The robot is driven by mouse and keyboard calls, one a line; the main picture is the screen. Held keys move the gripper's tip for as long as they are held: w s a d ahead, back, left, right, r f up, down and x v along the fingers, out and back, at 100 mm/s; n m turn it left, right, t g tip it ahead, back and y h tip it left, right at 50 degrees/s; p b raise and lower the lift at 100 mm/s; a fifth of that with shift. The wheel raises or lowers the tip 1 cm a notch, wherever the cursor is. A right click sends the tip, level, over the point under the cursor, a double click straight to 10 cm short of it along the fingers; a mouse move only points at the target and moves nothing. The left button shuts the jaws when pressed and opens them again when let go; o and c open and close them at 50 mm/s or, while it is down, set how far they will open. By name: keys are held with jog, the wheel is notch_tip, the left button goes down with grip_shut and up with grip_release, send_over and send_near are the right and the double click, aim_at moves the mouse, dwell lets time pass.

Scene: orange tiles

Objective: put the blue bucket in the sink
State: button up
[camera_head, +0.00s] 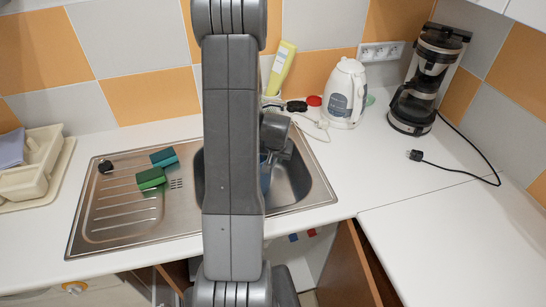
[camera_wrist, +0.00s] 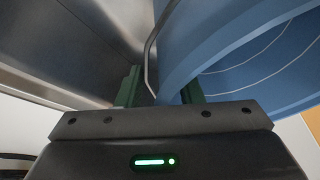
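The blue bucket (camera_wrist: 235,50) fills the upper right of the wrist view, with its thin wire handle (camera_wrist: 150,60) at its left. In the head view only a sliver of the bucket (camera_head: 265,176) shows beside my arm, over the sink basin; the rest is hidden. The steel sink (camera_head: 290,185) has its basin at the right and a ribbed drainer at the left. My gripper (camera_wrist: 161,90) has its green fingers spread apart, with the bucket's rim and the handle between them. A gap shows on the left finger's side. Whether the bucket rests on the basin floor is hidden.
Two sponges, teal (camera_head: 163,157) and green (camera_head: 150,178), lie on the drainer. A dish rack (camera_head: 35,170) stands left. A white kettle (camera_head: 345,93) and a coffee maker (camera_head: 427,80) stand behind on the right. The right counter (camera_head: 450,235) is mostly clear.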

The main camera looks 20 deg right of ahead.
jog(key=shift+r, duration=0.35)
jog(key=v, duration=1.1)
jog(key=shift+s+r+b, duration=0.2)
jog(key=shift+r+b, duration=0.05)
jog(key=shift+b, duration=0.2)
jog(key=shift+a, duration=0.1)
